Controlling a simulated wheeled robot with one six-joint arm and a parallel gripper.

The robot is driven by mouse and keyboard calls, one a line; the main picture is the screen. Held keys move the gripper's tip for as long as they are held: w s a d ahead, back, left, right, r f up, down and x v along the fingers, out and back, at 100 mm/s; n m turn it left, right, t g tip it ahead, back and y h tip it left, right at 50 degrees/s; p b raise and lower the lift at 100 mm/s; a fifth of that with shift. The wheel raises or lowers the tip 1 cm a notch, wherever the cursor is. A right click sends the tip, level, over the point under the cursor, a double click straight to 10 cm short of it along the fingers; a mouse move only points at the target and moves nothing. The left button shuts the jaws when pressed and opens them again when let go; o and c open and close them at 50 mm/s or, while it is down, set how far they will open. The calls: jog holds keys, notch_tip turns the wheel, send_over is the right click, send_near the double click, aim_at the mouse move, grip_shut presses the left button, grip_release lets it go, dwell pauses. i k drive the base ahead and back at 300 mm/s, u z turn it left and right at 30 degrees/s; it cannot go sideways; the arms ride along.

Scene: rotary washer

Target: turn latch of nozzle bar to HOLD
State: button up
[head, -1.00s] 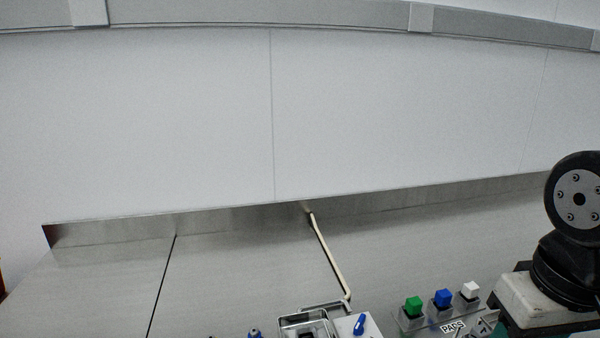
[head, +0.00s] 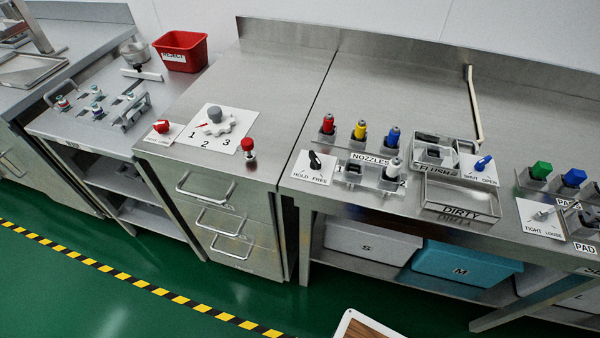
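The latch (head: 315,160) is a small black knob on a white plate (head: 301,169) marked HOLD at left and FREE at right. It stands roughly upright in the picture; I cannot tell which word it points to. The nozzle bar (head: 366,177) is the grey metal holder beside the plate, with the NOZZLES label behind it. A white nozzle (head: 393,168) stands at its right end. Red (head: 328,124), yellow (head: 360,130) and blue (head: 392,138) nozzles stand in a row behind. My gripper is not in view.
A DIRTY tray (head: 460,205) and a blue SHUT/OPEN knob (head: 483,163) lie right of the bar. A white plate with a 1-2-3 dial (head: 215,127) and a red knob (head: 248,149) are on the counter to the left. Bins (head: 462,262) sit below.

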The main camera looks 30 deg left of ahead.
aim_at(315, 164)
jog(key=u, duration=0.4)
jog(key=i, duration=0.4)
jog(key=u, duration=2.35)
jog(key=k, duration=0.4)
jog(key=z, duration=0.6)
